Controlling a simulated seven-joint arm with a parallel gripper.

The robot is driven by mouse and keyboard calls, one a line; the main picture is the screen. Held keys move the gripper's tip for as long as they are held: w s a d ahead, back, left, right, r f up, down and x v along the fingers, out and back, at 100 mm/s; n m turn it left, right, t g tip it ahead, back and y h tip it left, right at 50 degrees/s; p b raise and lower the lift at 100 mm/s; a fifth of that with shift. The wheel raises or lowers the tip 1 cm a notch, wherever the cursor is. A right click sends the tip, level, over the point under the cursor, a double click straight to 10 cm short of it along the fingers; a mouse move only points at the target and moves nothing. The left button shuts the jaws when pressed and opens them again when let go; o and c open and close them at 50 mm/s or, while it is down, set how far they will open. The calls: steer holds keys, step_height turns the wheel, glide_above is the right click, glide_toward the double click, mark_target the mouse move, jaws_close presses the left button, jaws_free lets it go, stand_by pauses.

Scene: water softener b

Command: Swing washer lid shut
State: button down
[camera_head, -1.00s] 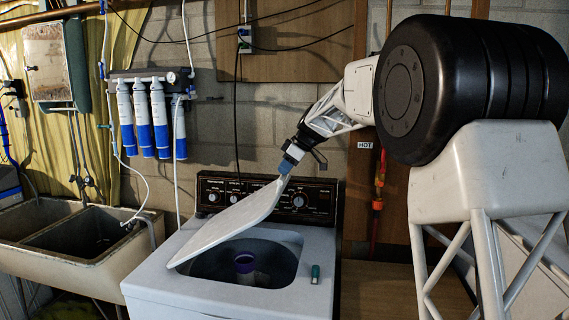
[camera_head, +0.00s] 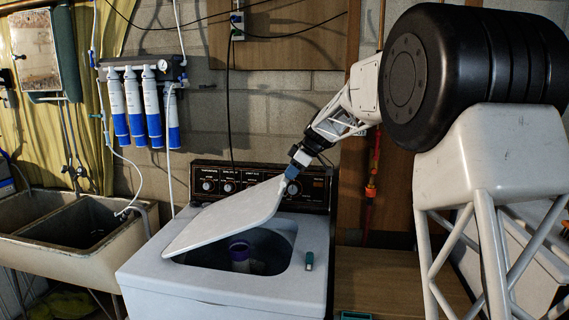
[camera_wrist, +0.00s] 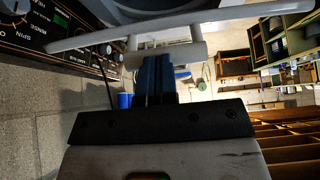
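The white washer lid (camera_head: 228,215) is partly open over the washer (camera_head: 225,290). It slants from its low left edge up to its raised right edge. The tub opening (camera_head: 270,250) shows beneath it. My gripper (camera_head: 287,177) is at the raised edge, close to the control panel. In the wrist view, the lid (camera_wrist: 92,38) is a thin pale strip seen nearly edge-on. The blue fingers of my gripper (camera_wrist: 154,60) are close together, with their tips at a pale piece by the lid. Whether they touch it is hard to tell.
A purple-rimmed object (camera_head: 239,249) stands in the tub. A small green-and-white item (camera_head: 309,261) lies on the washer top, right of the opening. The control panel (camera_head: 255,183) rises behind. A double sink (camera_head: 85,240) stands left; a wooden surface (camera_head: 375,285) lies right.

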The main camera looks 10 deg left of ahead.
steer(key=d+f, duration=0.2)
steer(key=f, duration=0.5)
steer(key=d+f, duration=0.3)
steer(key=f, duration=0.4)
steer(key=d+f, duration=0.2)
steer(key=f, duration=0.5)
steer(key=shift+d+f, duration=0.25)
steer(key=shift+f, duration=0.1)
steer(key=shift+s+d+f, duration=0.1)
steer(key=shift+s+f, duration=0.05)
steer(key=shift+f, duration=0.9)
steer(key=shift+s+d, duration=0.1)
steer(key=a+v, duration=0.1)
steer(key=v, duration=0.8)
steer(key=shift+w+r, duration=0.25)
steer(key=shift+r, duration=0.2)
steer(key=shift+r, duration=0.1)
